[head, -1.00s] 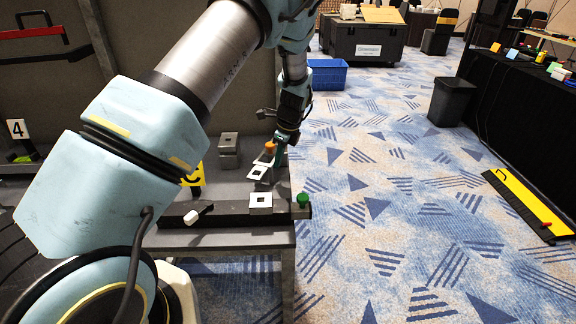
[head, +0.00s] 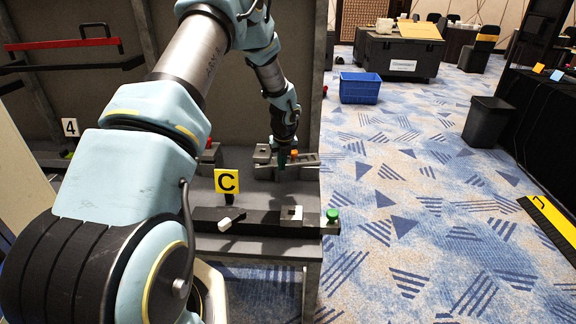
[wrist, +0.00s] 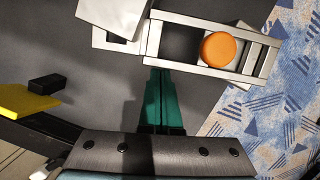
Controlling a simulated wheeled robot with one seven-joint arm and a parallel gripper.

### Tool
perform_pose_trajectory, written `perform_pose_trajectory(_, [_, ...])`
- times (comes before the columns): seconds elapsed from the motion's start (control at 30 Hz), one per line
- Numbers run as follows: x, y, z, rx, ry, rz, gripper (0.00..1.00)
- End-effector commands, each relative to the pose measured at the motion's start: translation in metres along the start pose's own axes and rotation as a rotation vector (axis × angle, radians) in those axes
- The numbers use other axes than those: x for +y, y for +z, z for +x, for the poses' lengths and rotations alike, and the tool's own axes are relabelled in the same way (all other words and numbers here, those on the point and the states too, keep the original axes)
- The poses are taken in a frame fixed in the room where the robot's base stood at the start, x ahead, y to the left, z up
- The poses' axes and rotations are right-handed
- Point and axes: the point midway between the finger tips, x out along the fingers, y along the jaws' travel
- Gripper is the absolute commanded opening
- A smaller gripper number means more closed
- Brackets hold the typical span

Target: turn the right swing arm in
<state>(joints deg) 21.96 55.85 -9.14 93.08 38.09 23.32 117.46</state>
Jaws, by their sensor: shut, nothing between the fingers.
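A pale metal swing arm (head: 304,160) with open windows and an orange knob (wrist: 218,49) lies crosswise at the back of the grey table in the head view. In the wrist view the arm (wrist: 258,55) reaches right from a pale block (wrist: 115,15) at the upper left. My gripper (head: 283,164) is low beside the swing arm. Its green fingers (wrist: 164,76) are together and empty, with their tips close to the arm's near edge. I cannot tell whether they touch it. What lies under the arm is partly hidden.
A dark rail (head: 255,222) with a white-tipped lever, a pale plate (head: 291,212) and a green knob (head: 332,215) runs along the table front. A yellow C sign (head: 227,181) stands behind it. Carpet right of the table is open, up to a blue crate (head: 359,87).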

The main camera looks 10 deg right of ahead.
Motion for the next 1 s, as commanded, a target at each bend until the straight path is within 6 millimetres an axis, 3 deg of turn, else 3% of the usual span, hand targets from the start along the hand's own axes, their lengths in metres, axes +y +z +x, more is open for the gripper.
perform_pose_trajectory(0.4, [0.006, 0.025, 0.006, 0.0, 0.001, -0.003, 0.0])
perform_pose_trajectory(1.0, [0.007, 0.032, 0.008, -0.003, 0.002, -0.005, 0.0])
